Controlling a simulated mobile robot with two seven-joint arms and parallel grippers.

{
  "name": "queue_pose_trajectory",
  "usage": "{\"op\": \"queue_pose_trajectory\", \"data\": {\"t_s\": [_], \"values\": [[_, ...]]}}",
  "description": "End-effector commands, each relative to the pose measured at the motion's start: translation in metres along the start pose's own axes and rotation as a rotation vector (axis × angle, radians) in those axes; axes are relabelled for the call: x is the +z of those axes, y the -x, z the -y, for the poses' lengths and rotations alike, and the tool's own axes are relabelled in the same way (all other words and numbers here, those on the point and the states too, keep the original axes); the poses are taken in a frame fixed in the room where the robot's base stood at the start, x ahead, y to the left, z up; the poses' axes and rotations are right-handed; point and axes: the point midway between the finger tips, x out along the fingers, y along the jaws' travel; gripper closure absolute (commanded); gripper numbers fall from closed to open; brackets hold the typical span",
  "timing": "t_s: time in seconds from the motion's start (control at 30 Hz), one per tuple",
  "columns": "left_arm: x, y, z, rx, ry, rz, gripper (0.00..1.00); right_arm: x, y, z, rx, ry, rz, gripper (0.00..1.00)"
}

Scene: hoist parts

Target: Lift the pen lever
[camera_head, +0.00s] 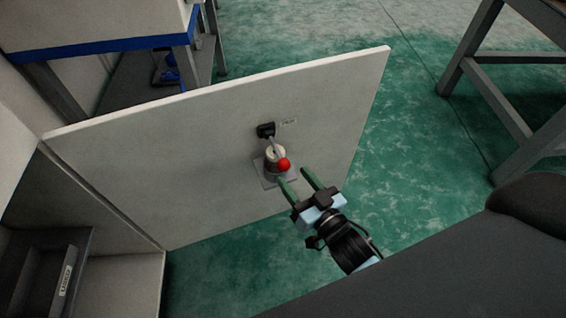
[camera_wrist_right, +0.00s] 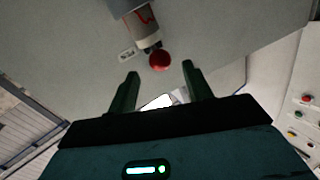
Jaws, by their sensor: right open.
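The lever has a red ball knob (camera_head: 284,165) on a thin metal rod. It is mounted on a pale cylindrical base (camera_head: 274,154) with a plate on an upright white panel. In the right wrist view the red knob (camera_wrist_right: 160,61) is just beyond the fingertips, between them and not touching. My right gripper (camera_head: 292,174) is open and empty, with its green fingers pointing at the lever from the lower right. The open fingers also show in the right wrist view (camera_wrist_right: 158,68). My left gripper is not in view.
The white panel (camera_head: 210,150) stands upright and carries a small black part (camera_head: 266,130) and a label by the lever. A grey bin (camera_head: 40,275) is at lower left. A grey metal frame (camera_head: 500,95) stands at right. Green floor (camera_head: 430,150) lies open between panel and frame.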

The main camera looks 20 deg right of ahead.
Motion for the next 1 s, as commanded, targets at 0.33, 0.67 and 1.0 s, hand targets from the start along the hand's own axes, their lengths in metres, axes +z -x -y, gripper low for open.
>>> {"op": "queue_pose_trajectory", "data": {"t_s": [0.33, 0.67, 1.0], "values": [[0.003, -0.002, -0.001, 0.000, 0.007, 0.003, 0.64, 0.000, -0.048, 0.000, 0.000, 0.000, -0.001, 0.50], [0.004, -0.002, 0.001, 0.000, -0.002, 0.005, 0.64, 0.000, -0.060, 0.000, 0.000, -0.001, 0.000, 0.50], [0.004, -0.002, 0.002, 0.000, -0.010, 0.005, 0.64, 0.000, -0.059, 0.000, 0.000, 0.000, 0.000, 0.77]]}}
